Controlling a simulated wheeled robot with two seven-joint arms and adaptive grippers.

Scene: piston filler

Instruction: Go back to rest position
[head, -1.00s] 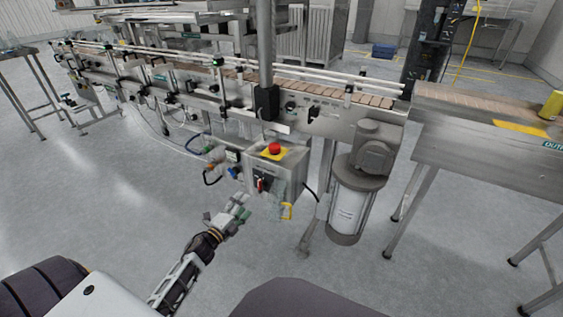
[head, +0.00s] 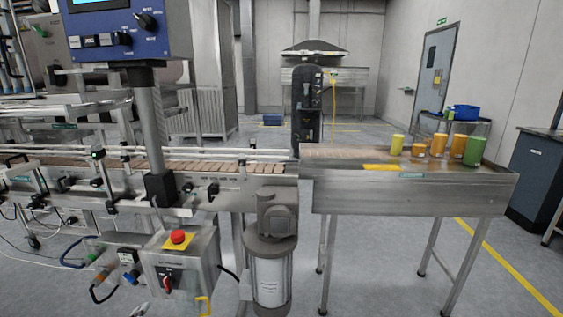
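Neither of my grippers shows in the head view, and no part of my arms can be made out. The piston filler line stands in front of me. Its control box (head: 185,268) with a red emergency stop button (head: 178,237) is at the lower left. The blue control panel (head: 125,30) on a grey post is at the upper left. The conveyor belt (head: 215,168) runs across to the steel output table (head: 400,193) on the right.
Several yellow, orange and green containers, one a green cup (head: 474,151), stand on the output table's right end. A motor (head: 275,215) hangs under the conveyor. A dark cabinet (head: 535,175) is at the far right. Floor is open at the lower right.

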